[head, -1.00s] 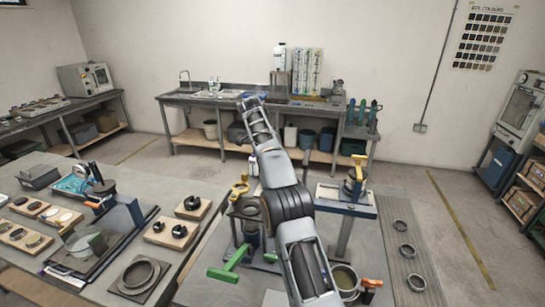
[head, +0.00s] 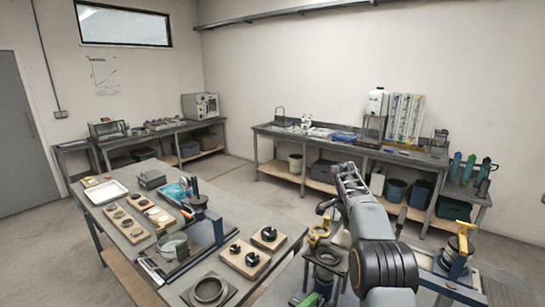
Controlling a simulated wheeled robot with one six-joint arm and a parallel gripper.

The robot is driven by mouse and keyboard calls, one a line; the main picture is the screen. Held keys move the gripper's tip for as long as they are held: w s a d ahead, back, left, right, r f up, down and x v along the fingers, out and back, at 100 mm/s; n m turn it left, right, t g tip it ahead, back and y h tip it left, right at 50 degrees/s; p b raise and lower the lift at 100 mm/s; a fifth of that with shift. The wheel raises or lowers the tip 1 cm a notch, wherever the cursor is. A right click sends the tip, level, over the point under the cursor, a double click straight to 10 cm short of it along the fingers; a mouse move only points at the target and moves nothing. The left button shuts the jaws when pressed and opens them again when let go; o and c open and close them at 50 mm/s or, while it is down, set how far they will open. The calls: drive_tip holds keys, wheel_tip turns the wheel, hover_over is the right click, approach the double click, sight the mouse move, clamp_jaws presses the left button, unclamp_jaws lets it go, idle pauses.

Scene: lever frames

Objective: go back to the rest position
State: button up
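My arm rises from the lower right of the head view, bent at a dark joint, with its upper link pointing away toward the back bench. My gripper (head: 325,207) shows only as a small dark shape beside the far end of the arm. Its fingers are too small and partly hidden, so I cannot tell whether they are open or hold anything. It appears in front of the back bench, apart from the tabletops.
A worktable (head: 120,262) at left holds a white tray (head: 105,192), wooden boards with dark parts (head: 245,258) and a blue-handled device (head: 205,225). A stand with a yellow clamp (head: 320,232) is close by my arm. The sink bench (head: 300,135) runs along the back wall.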

drive_tip(key=s+a+n+t+y+b, duration=0.1)
drive_tip(key=s+n, duration=0.4)
drive_tip(key=s, duration=0.6)
drive_tip(key=s+a+f+n+t+y+b, duration=0.1)
drive_tip(key=s+a+n+t, duration=0.2)
drive_tip(key=s+a, duration=0.3)
drive_tip(key=s+a+f+n+t+y+b, duration=0.1)
drive_tip(key=s+n, duration=0.5)
drive_tip(key=s, duration=1)
drive_tip(key=a+t+b, duration=0.1)
drive_tip(key=a, duration=0.1)
drive_tip(key=shift+a+f+n, duration=0.15)
drive_tip(key=shift+a+n, duration=0.15)
drive_tip(key=shift+a, duration=0.05)
